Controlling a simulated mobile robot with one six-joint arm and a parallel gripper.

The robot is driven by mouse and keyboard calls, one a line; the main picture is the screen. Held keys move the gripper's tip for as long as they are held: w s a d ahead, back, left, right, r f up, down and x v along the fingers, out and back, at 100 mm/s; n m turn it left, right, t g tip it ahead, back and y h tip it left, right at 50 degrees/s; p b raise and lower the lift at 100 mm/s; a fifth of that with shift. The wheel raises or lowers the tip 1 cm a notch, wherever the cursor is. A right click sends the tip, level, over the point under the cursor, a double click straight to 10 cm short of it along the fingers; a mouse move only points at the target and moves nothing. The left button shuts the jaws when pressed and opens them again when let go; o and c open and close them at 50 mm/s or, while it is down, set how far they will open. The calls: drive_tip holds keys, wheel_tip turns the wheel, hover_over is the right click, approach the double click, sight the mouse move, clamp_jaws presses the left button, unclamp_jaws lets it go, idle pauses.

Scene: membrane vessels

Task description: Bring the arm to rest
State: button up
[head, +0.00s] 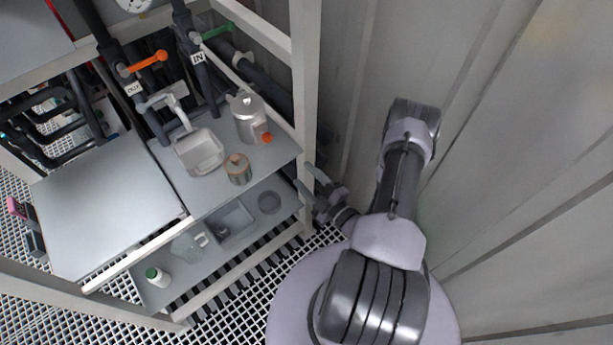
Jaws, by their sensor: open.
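My arm (405,165) is folded over my round base at the lower right, near the corrugated wall. My gripper (309,181) points up and left from the arm's end, just beside the pale upright post of the frame. Its two dark fingers are apart, and I see nothing between them. Whether the fingers touch the post cannot be told from this view.
The pale post (305,75) and corrugated wall (500,150) stand close to my arm. A shelf (165,180) holds a grey jug (199,151), a metal canister (249,119) and a brown-lidded jar (237,169). A lower shelf holds a white bottle (158,277) and trays.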

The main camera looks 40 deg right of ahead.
drive_tip(key=w+a+r+n+g+y+b, duration=0.15)
drive_tip(key=a+r+n+g+y, duration=0.25)
drive_tip(key=a+r+n+y, duration=0.45)
drive_tip(key=w+a+r+n+g+y, duration=0.25)
drive_tip(key=a+r+n+y, duration=0.35)
drive_tip(key=r+n, duration=0.45)
drive_tip(key=s+a+r+n+g+h+b, duration=0.15)
drive_tip(key=s+a+n+g, duration=0.3)
drive_tip(key=n, duration=0.45)
drive_tip(key=s+a+r+n+g+h, duration=0.2)
drive_tip(key=s+a+n+g+h, duration=0.1)
drive_tip(key=s+n, duration=0.4)
drive_tip(key=s+a+r+n+g+h+b, duration=0.1)
drive_tip(key=s+a+n+g+h, duration=0.25)
drive_tip(key=n, duration=0.65)
drive_tip(key=s+d+r+n+t+h+b, duration=0.1)
drive_tip(key=d+r+n+t+h, duration=0.3)
drive_tip(key=n, duration=0.7)
drive_tip(key=shift+s+d+r+t+h+b, duration=0.35)
drive_tip(key=shift+r+t+h, duration=0.25)
drive_tip(key=shift+r, duration=0.25)
